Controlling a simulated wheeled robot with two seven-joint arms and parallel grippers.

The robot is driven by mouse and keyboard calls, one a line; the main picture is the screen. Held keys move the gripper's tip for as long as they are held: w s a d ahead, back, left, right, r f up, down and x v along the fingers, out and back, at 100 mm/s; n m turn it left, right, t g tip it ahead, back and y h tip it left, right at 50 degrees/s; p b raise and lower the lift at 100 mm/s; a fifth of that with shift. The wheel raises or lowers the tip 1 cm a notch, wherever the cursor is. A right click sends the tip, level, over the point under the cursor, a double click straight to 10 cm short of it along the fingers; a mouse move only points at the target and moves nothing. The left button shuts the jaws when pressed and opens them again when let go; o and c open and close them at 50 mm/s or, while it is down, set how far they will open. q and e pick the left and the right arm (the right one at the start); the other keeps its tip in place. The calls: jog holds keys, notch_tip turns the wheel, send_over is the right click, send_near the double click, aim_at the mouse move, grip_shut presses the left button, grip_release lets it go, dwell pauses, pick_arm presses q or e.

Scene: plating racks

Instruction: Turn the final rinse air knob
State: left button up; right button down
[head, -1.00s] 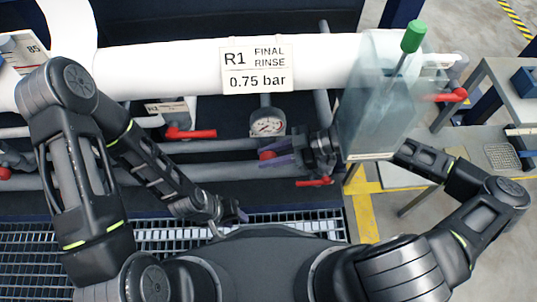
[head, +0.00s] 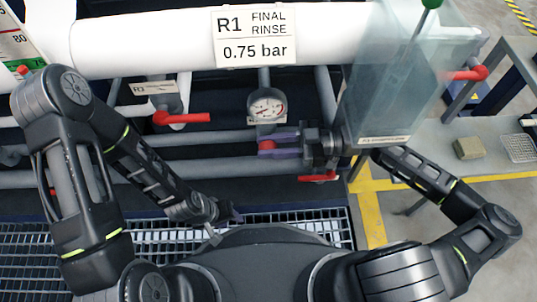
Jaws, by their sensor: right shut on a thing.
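The sign "R1 FINAL RINSE 0.75 bar" (head: 254,36) is on the large white pipe. Below it is a round white-faced pressure gauge (head: 266,106); its needle is too small to read exactly. Just under the gauge is a small red knob (head: 267,146). My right gripper (head: 277,145) reaches in from the right, with its purple fingers on either side of the knob, shut on it. My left gripper (head: 233,215) hangs low near the grating, away from the knob; its fingers are mostly hidden.
A red lever (head: 181,117) is left of the gauge, and another (head: 318,178) lies just below my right gripper. A translucent tank (head: 390,85) stands above my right forearm. A grey bench (head: 490,150) is at right. Floor grating (head: 290,222) lies below.

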jog(key=shift+f+y+b, duration=0.5)
jog(key=shift+d+r+y+b, duration=0.1)
jog(key=shift+r+y+b, duration=0.2)
jog(key=shift+r+b, duration=0.05)
pick_arm(q)
jog(key=f, duration=0.3)
jog(key=shift+w+d+f, duration=0.1)
jog(key=shift+w+f, duration=0.05)
jog(key=shift+w, duration=0.1)
pick_arm(e)
jog(key=shift+r, duration=0.1)
jog(key=c, duration=1.4)
grip_release()
jog(key=shift+c, duration=0.2)
